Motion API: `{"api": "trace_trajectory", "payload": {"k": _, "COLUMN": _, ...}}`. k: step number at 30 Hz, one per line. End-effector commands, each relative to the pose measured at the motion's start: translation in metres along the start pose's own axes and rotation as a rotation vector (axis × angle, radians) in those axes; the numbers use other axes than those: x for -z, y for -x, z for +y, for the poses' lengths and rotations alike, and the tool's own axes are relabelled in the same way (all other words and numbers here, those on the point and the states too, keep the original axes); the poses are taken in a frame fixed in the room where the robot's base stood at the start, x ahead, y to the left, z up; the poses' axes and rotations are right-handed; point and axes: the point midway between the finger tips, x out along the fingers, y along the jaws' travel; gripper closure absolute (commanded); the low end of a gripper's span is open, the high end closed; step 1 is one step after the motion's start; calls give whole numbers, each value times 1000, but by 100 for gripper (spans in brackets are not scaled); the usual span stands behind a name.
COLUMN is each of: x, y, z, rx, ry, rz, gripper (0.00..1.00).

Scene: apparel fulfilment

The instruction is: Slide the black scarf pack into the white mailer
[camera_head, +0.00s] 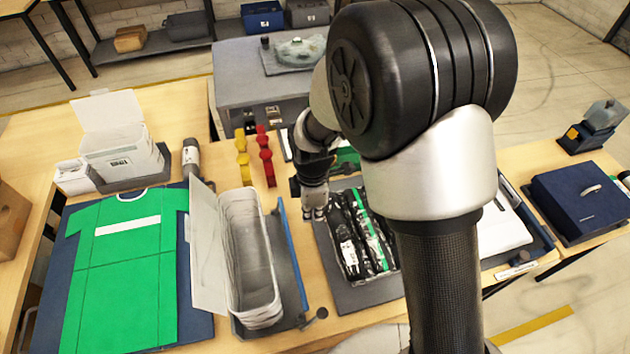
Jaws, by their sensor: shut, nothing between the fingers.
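Several black packs, one of them the black scarf pack (345,238) as far as I can tell, lie side by side in a clear-walled tray right of centre. Some carry white labels and one shows a green strip. Which one is the scarf pack is unclear. What looks like the white mailer (249,262) stands open-topped in a grey holder left of the tray, its flap (207,252) spread to the left. My gripper (315,212) points down just left of the packs, shut and empty. My arm hides the right part of the tray area.
A green shirt (122,265) lies flat on a dark blue board at left. A lidded white box (121,150) stands behind it. Yellow (242,157) and red (265,155) pieces stand behind the mailer. A blue rail (292,258) runs between mailer and tray.

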Motion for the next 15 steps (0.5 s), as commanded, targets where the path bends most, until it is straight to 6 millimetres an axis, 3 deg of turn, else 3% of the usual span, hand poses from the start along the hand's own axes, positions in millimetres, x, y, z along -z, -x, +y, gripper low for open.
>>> {"api": "trace_trajectory", "payload": {"k": 2, "x": 6, "y": -16, "z": 0, "rx": 13, "ry": 55, "rz": -2, "gripper": 100}}
{"api": "trace_trajectory", "payload": {"k": 8, "x": 8, "y": -35, "z": 0, "rx": 20, "ry": 89, "rz": -3, "gripper": 100}}
{"api": "trace_trajectory", "payload": {"k": 15, "x": 8, "y": -82, "z": -1, "rx": 22, "ry": 86, "rz": -3, "gripper": 100}}
